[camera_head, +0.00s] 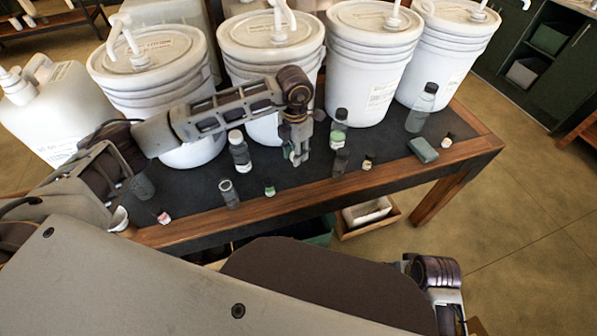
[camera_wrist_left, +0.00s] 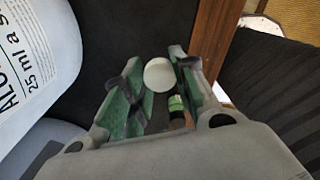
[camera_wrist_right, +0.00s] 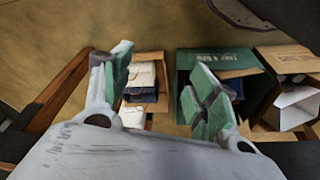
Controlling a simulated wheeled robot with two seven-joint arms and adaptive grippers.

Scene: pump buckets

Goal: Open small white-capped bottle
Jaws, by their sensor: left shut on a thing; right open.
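My left gripper (camera_head: 297,158) is low over the middle of the dark table top, among several bottles. In the left wrist view its green-padded fingers (camera_wrist_left: 160,85) are shut on a round white cap (camera_wrist_left: 160,74). The fingers hide whatever is under the cap, so I cannot tell whether a bottle is still joined to it. A small bottle with a green label and dark cap (camera_head: 269,187) stands apart, left of the gripper; it also shows in the left wrist view (camera_wrist_left: 177,106). My right gripper (camera_wrist_right: 165,80) is open and empty, away from the bottles.
Several large white pump buckets (camera_head: 375,60) line the table's back. A white-capped bottle (camera_head: 240,152), an open clear jar (camera_head: 229,194), a dark-capped bottle (camera_head: 422,107) and a teal block (camera_head: 423,150) stand around. The wooden front edge (camera_head: 200,229) is close. Boxes (camera_wrist_right: 225,62) sit below.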

